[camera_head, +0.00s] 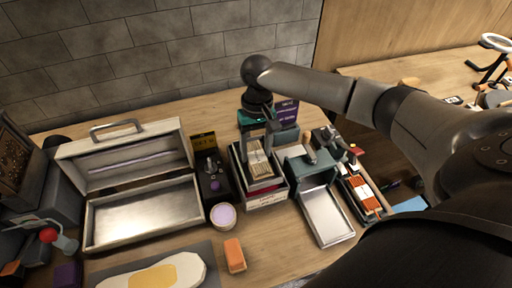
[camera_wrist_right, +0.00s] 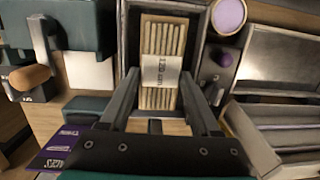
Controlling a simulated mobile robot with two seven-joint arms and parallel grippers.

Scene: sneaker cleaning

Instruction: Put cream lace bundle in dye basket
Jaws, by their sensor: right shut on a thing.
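The cream lace bundle (camera_head: 258,163) is a flat stack of pale strands with a paper band, which reads 120 cm in the right wrist view (camera_wrist_right: 160,72). My right gripper (camera_head: 257,148) is shut on it, with one finger on each side. The bundle is over or inside an open-topped dark box with a pale rim (camera_head: 280,185). I cannot tell whether it touches the box floor. The small label on the box front is unreadable, and I cannot tell which container is the dye basket. My left gripper is not in view.
An open metal case (camera_head: 145,212) stands left of the box, beside a lilac-topped jar (camera_head: 222,215). A teal press with a metal tray (camera_head: 326,216) is close on the right. A purple sign (camera_head: 287,109) stands behind. An orange block (camera_head: 235,256) lies in front.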

